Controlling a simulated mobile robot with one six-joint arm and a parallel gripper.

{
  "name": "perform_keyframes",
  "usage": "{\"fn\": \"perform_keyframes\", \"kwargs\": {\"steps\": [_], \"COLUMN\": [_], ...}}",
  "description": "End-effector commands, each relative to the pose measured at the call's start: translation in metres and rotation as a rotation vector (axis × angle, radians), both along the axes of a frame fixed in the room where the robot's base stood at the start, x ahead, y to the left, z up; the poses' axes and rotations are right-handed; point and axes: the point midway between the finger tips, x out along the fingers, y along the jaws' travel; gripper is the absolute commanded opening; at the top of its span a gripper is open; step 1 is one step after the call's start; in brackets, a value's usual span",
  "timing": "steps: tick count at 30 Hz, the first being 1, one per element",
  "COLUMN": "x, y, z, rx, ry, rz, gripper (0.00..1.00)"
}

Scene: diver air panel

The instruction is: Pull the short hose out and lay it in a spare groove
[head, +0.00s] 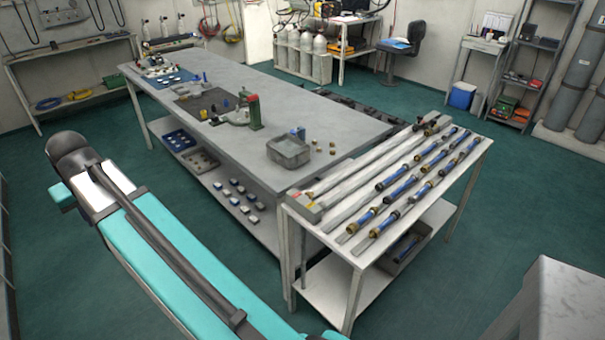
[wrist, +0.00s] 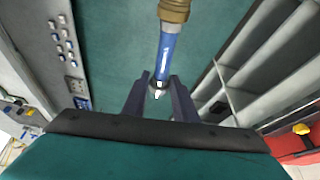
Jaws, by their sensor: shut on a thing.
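In the wrist view my gripper (wrist: 158,92) is shut on a short blue hose (wrist: 167,50). The hose has a brass fitting (wrist: 174,10) at the picture's top edge and a pale metal tip between my fingers. Its far end is out of the picture. My gripper is not visible in the head view; only my teal arm shows at lower left. In the head view a white-topped rack table (head: 345,255) at right holds several blue hoses (head: 400,205) with brass ends, lying in rows.
A long grey workbench (head: 240,80) stands left of the rack table, with a grey bin (head: 289,152) and a green fixture (head: 253,112) on it. A lower shelf carries several small blocks. A pale grey surface (head: 570,300) stands at lower right. Green floor lies between.

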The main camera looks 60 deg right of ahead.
Motion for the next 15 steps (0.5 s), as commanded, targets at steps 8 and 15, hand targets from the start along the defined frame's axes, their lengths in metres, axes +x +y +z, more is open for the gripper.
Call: {"fn": "perform_keyframes", "kwargs": {"steps": [8, 15], "x": [-0.002, -0.016], "y": [-0.096, -0.179], "z": [-0.012, -0.024], "rx": [0.002, 0.003], "ry": [0.006, 0.011], "rz": [-0.202, -0.379], "gripper": [0.00, 0.00]}}
